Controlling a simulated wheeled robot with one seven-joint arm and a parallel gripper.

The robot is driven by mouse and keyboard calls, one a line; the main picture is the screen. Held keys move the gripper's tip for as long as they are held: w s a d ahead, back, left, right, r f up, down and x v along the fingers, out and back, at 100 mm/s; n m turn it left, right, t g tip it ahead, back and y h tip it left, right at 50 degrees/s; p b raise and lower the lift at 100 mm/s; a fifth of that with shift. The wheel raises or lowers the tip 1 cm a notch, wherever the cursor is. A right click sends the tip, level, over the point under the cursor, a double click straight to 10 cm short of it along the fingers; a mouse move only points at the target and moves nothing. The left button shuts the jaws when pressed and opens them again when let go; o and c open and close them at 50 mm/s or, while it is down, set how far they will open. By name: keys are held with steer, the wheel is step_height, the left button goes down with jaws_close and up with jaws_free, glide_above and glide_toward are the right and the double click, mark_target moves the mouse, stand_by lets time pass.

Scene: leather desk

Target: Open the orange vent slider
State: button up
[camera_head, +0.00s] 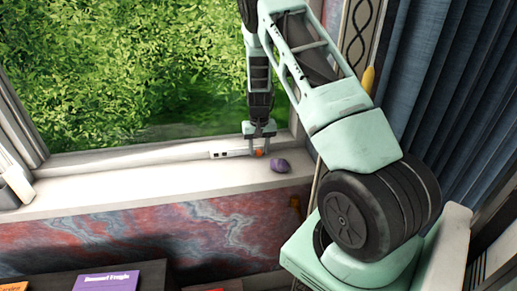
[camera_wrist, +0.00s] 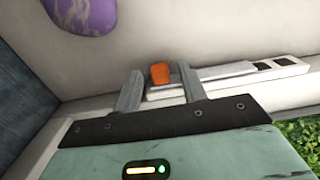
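The orange vent slider (camera_head: 259,153) is a small knob at the right end of the white vent strip (camera_head: 228,153) in the head view. In the wrist view the orange knob (camera_wrist: 160,73) stands at the left end of the white strip (camera_wrist: 232,74), with dark slots toward the strip's right end. My gripper (camera_head: 261,146) is above the sill at the knob. In the wrist view my gripper's two fingers (camera_wrist: 160,90) are apart, and the knob shows between them, nearer the left finger. I cannot tell whether either finger touches it.
A purple stone-like object (camera_head: 280,165) lies on the white windowsill (camera_head: 150,188) just right of the knob; it also shows in the wrist view (camera_wrist: 84,14). Blue curtains (camera_head: 435,80) hang at the right. The sill left of the stone is mostly clear.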

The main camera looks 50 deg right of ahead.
step_height(320, 180, up, 17)
steer(key=b, duration=0.3)
steer(key=shift+r, duration=0.2)
stand_by(0.6)
steer(key=s+a+r+n+y, duration=0.1)
steer(key=s+a+n, duration=0.25)
steer(key=a, duration=1.25)
steer(key=s+a+n, duration=0.2)
steer(key=a+n, duration=0.2)
steer(key=a, duration=1.2)
steer(key=s+a+n, duration=0.4)
steer(key=s+a, duration=0.2)
steer(key=s, duration=0.4)
steer(key=s+a+f+n, duration=0.1)
steer(key=s+a+n, duration=0.2)
steer(key=s+a, duration=0.3)
steer(key=s, duration=0.5)
steer(key=shift+s+a+f+n, duration=0.2)
steer(key=shift+s+a+n, duration=0.1)
steer(key=shift+a+n, duration=0.05)
